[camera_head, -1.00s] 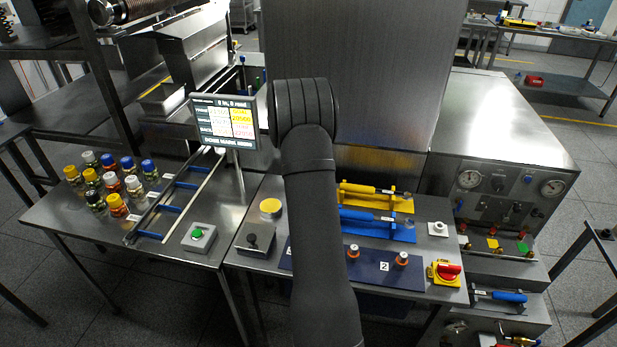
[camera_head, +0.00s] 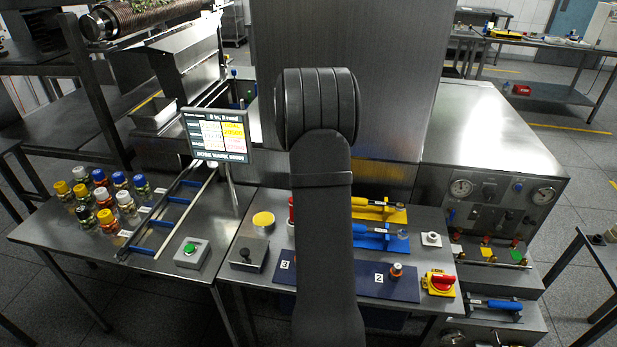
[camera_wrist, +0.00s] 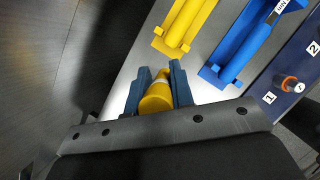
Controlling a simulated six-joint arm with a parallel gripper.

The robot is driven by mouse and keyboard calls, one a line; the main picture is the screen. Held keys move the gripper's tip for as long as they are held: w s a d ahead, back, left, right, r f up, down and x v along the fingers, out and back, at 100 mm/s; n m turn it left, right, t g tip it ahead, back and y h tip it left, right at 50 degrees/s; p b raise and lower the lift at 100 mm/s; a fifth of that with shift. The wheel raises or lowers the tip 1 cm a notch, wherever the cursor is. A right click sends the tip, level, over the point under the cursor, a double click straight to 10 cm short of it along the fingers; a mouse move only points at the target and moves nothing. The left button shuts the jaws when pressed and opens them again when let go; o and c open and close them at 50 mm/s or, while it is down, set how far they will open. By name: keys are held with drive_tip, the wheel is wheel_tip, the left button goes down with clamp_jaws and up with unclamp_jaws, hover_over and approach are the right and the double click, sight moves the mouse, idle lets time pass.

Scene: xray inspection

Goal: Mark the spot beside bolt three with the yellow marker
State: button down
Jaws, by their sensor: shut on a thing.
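My gripper (camera_wrist: 158,82) is shut on a yellow marker (camera_wrist: 156,100) with a pale band, seen in the wrist view. In the head view my arm hides the gripper and marker. The dark blue plate (camera_head: 420,288) lies on the bench. Its label 3 (camera_head: 285,266) shows left of my arm and label 2 (camera_head: 378,279) right of it. An orange-banded bolt (camera_head: 396,271) stands right of label 2. Bolt three cannot be seen; my arm covers that part. The wrist view shows an orange bolt (camera_wrist: 288,84) near label 1, away from the gripper.
A yellow cradle (camera_head: 395,214) and a blue cradle (camera_head: 400,240) hold blue-handled tools behind the plate. A red switch (camera_head: 440,281) is right of it. A stamp-like tool (camera_head: 247,258), yellow disc (camera_head: 263,220) and red object (camera_head: 291,209) are left. Capped bottles (camera_head: 105,198) stand farther left.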

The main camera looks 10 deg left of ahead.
drive_tip(key=s+d+r, duration=0.1)
drive_tip(key=d+r, duration=0.1)
drive_tip(key=d, duration=0.2)
drive_tip(key=s+a+f+n, duration=0.1)
drive_tip(key=s+a+n, duration=0.1)
drive_tip(key=s, duration=1.1)
drive_tip(key=s+a+f+n+t+y, duration=0.1)
drive_tip(key=s+a+f+n, duration=0.1)
drive_tip(key=s, duration=1.1)
drive_tip(key=shift+a+n, duration=0.3)
drive_tip(key=shift+a, duration=0.4)
drive_tip(key=shift+f, duration=2.8)
drive_tip(key=shift+f, duration=0.7)
drive_tip(key=shift+a, duration=1.05)
